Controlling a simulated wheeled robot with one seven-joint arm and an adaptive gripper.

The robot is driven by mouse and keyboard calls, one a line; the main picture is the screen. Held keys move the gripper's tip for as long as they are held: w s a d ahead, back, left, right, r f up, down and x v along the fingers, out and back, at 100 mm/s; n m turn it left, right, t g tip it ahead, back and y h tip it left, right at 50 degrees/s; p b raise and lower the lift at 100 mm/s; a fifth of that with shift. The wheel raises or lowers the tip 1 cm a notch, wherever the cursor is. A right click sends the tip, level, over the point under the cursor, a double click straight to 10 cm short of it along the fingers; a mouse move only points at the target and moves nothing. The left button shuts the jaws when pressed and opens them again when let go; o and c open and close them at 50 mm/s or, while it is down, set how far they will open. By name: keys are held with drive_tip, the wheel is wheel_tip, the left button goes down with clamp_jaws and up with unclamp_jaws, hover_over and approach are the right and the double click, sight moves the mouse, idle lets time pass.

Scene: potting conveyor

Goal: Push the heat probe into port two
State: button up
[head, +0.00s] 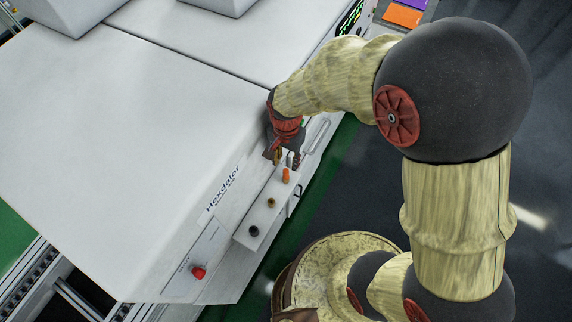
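My gripper (286,158), with a red body and dark fingers, points down at the upper end of a light grey ledge (262,216) on the machine's front side. A small orange piece (286,175) stands on the ledge just below the fingers in the picture. I cannot tell whether it is the heat probe or whether the fingers touch it. A brass-coloured round piece (271,203) and a black round piece (254,231) follow along the ledge. No port numbers are readable. The space between the fingers is too small and dark to judge.
The white machine (130,130) marked Hexdalar fills the left, with a red knob (198,273) low on its front. A grey handle (318,134) sits right of my gripper. Purple and orange panels (402,15) lie at the top. Dark floor (350,200) is open at right.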

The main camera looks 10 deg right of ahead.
sight(286, 171)
wheel_tip(286, 171, up, 7)
idle(0.3)
idle(0.5)
drive_tip(key=s+d+n+t+b, duration=0.5)
drive_tip(key=s+d+b, duration=0.7)
drive_tip(key=b, duration=0.8)
drive_tip(key=n, duration=0.2)
drive_tip(key=shift+n+t, duration=0.3)
drive_tip(key=shift+c, duration=0.6)
idle(0.6)
